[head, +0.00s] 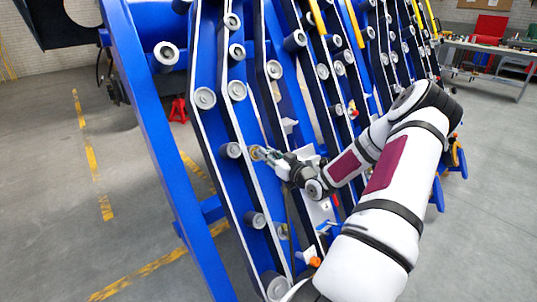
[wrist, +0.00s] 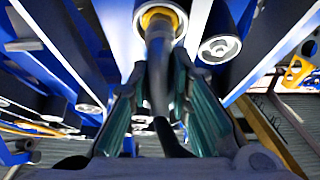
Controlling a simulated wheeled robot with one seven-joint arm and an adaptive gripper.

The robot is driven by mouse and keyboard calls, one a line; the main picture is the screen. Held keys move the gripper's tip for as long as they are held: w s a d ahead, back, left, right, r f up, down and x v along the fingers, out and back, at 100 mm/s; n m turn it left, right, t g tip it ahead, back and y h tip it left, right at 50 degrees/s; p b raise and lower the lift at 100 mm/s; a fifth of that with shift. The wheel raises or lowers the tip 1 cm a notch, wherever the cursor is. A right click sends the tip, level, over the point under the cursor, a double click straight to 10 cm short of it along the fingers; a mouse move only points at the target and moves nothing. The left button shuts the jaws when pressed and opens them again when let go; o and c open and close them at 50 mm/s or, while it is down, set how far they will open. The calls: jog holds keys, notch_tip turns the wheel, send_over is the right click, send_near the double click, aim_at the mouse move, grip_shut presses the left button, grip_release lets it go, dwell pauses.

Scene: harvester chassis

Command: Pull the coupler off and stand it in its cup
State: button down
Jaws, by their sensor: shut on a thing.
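The coupler shows in the wrist view as a dark cylinder (wrist: 159,50) between my fingers. Its far end meets a brass-yellow ring (wrist: 150,17) in a pale round fitting on the blue chassis. I cannot tell whether it is still seated there. My gripper (wrist: 160,85) is shut on the coupler, with a green-grey finger on each side. In the head view my gripper (head: 270,157) reaches left to the chassis, with the brass-coloured end (head: 257,153) at its tips. A dark hose (head: 290,225) seems to hang below the gripper. I cannot make out the cup for certain.
Blue chassis beams (head: 165,150) with grey rollers (head: 204,98) stand close around the gripper. A white panel (head: 318,212) and a small orange part (head: 315,262) sit below my forearm. A workbench (head: 490,55) is at the far right.

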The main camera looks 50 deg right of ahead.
jog(key=shift+s, duration=0.1)
jog(key=shift+s+a+r+p, duration=0.2)
jog(key=shift+s+r+p, duration=0.3)
jog(key=shift+s+p, duration=0.25)
jog(key=shift+s+a+r+p, duration=0.15)
jog(key=shift+s+r+p, duration=0.3)
jog(key=shift+s+p, duration=0.25)
